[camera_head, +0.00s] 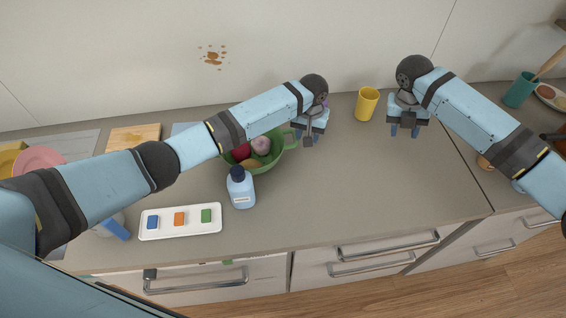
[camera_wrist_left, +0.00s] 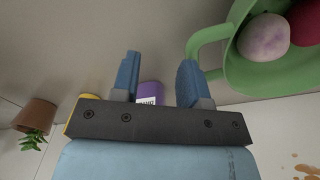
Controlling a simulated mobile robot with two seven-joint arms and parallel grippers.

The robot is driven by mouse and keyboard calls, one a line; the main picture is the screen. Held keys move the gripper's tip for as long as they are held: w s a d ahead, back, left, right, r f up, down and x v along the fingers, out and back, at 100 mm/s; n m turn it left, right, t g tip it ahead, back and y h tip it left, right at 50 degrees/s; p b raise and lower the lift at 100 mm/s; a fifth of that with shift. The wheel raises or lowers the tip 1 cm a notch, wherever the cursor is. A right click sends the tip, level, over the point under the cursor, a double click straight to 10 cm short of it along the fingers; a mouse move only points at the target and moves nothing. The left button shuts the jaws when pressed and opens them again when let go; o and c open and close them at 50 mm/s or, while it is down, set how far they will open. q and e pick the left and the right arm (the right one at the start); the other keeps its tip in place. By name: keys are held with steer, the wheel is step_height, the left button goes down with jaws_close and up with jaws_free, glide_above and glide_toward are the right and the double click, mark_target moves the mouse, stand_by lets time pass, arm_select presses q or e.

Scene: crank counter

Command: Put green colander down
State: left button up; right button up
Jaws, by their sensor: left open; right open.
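The green colander (camera_head: 281,153) stands on the counter, partly hidden behind my left arm, with a red, a pinkish and an orange-brown item in it. Its loop handle shows in the left wrist view, with the colander's wall (camera_wrist_left: 262,77) at the upper right. My left gripper (camera_head: 309,137) is open, just right of that handle. In the left wrist view the handle lies by the right finger, outside the gap between the fingers (camera_wrist_left: 157,80); I cannot tell whether they touch. My right gripper (camera_head: 404,132) is open and empty over the counter, right of the yellow cup.
A yellow cup (camera_head: 367,104) stands between the grippers. A purple labelled item (camera_wrist_left: 150,93) shows beyond my left fingers. A blue bottle (camera_head: 241,190) stands before the colander, beside a white tray (camera_head: 181,232) with coloured blocks. The counter's middle right is clear.

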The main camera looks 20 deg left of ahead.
steer(key=shift+a+r, duration=0.2)
steer(key=shift+r, duration=0.6)
steer(key=shift+a+r, duration=0.2)
steer(key=shift+r, duration=0.55)
